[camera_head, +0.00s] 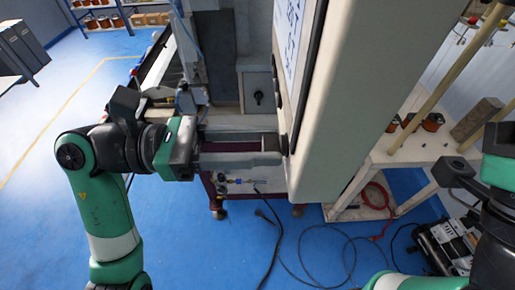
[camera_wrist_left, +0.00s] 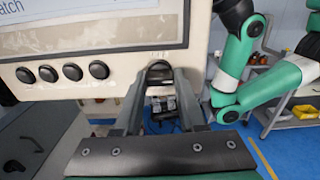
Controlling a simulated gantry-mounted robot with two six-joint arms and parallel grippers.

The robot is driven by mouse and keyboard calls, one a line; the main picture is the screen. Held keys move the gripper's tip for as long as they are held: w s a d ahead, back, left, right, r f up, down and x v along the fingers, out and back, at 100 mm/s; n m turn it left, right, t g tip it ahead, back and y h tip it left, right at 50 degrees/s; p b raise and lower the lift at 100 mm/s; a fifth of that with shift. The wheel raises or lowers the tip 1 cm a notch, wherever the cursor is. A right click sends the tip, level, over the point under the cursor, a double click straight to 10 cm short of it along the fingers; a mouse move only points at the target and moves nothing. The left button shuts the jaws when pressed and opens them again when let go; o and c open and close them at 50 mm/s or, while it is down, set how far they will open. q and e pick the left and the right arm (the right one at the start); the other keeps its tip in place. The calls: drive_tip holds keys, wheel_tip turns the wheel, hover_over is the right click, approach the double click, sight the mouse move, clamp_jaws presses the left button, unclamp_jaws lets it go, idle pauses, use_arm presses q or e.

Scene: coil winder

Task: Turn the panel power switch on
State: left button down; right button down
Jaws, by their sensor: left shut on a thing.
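The control panel (camera_wrist_left: 110,94) has a pale face with a screen above. Its power switch looks to be the dark rounded knob (camera_wrist_left: 159,70) at the panel's lower right in the left wrist view. My left gripper (camera_head: 279,151) reaches the panel's face from the left in the head view. In the left wrist view its two grey fingers (camera_wrist_left: 160,82) stand on either side of the knob and are shut on it. Whether the knob is turned cannot be told. My right arm (camera_head: 492,210) is at the right edge of the head view, away from the panel; its fingers cannot be made out.
Several black round buttons (camera_wrist_left: 72,72) sit in a row left of the knob. A grey box with a small black handle (camera_head: 258,97) is behind my left gripper. A workbench (camera_head: 410,160) with spools stands right of the panel. Cables (camera_head: 318,262) lie on the blue floor.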

use_arm(q)
drive_tip(key=shift+m, duration=0.3)
drive_tip(key=shift+c, duration=2.4)
unclamp_jaws()
drive_tip(key=a, duration=1.1)
drive_tip(key=shift+s+a+p, duration=0.15)
drive_tip(key=shift+a+p, duration=0.2)
